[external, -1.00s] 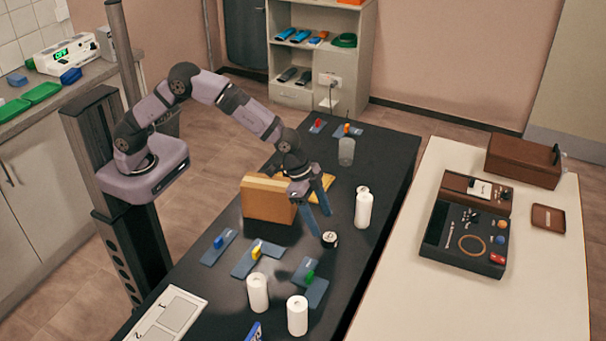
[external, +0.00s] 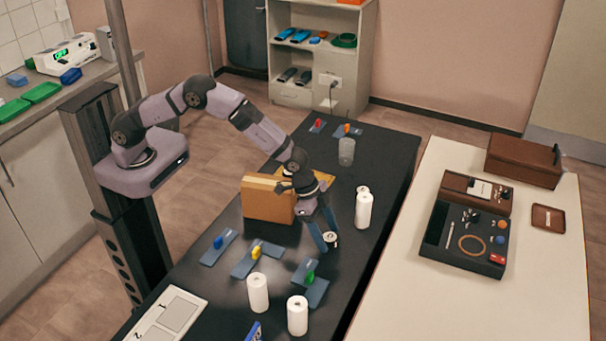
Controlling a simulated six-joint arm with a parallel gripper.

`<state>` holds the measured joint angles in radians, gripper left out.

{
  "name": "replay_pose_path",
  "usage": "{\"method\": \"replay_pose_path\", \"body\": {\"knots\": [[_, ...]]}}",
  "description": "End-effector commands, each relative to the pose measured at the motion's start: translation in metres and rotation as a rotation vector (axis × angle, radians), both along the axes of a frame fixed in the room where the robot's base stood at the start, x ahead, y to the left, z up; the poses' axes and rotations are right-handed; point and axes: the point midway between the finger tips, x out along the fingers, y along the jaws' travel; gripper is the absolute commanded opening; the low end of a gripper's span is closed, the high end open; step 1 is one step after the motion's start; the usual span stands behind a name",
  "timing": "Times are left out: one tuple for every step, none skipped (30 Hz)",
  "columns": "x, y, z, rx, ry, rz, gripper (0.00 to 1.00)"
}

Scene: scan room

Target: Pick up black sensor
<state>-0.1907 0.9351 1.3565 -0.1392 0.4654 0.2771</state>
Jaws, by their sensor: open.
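A small round sensor (external: 331,239), black with a pale top, sits on the black table (external: 345,290) right of the middle. My gripper (external: 328,238) points down at it with its blue-grey fingers apart. The fingertips are low, around or just beside the sensor; I cannot tell whether they touch it. The fingers partly hide the sensor's side.
A white bottle (external: 363,208) stands close to the right of the gripper. A tan wooden block (external: 266,199) stands close on its left.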

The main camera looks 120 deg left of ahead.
Motion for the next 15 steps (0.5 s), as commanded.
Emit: {"method": "replay_pose_path", "body": {"knots": [[0.0002,-0.0001,-0.0001,0.000,0.000,0.000,0.60],[0.0000,-0.0001,-0.0001,0.000,0.000,0.000,0.60],[0.0000,0.0000,-0.0001,0.000,0.000,0.000,0.60],[0.0000,0.0000,-0.0001,0.000,0.000,0.000,0.60],[0.0000,0.0000,0.0000,0.000,0.000,0.000,0.55],[-0.0001,0.0000,0.0000,0.000,0.000,0.000,0.46],[-0.0001,0.0000,0.0000,0.000,0.000,0.000,0.39],[-0.0001,0.0000,0.0001,0.000,0.000,0.000,0.31],[-0.0001,0.0000,0.0001,0.000,0.000,0.000,0.22],[-0.0001,0.0000,0.0001,0.000,0.000,0.000,0.15],[-0.0002,0.0000,0.0000,0.000,0.000,0.000,0.14],[0.0001,0.0001,0.0005,0.000,-0.001,0.000,0.14],[0.0001,0.0001,0.0006,0.000,-0.001,0.000,0.14],[0.0001,0.0001,0.0006,0.000,-0.001,0.000,0.14],[0.0001,0.0001,0.0006,0.000,-0.001,0.001,0.14]]}}
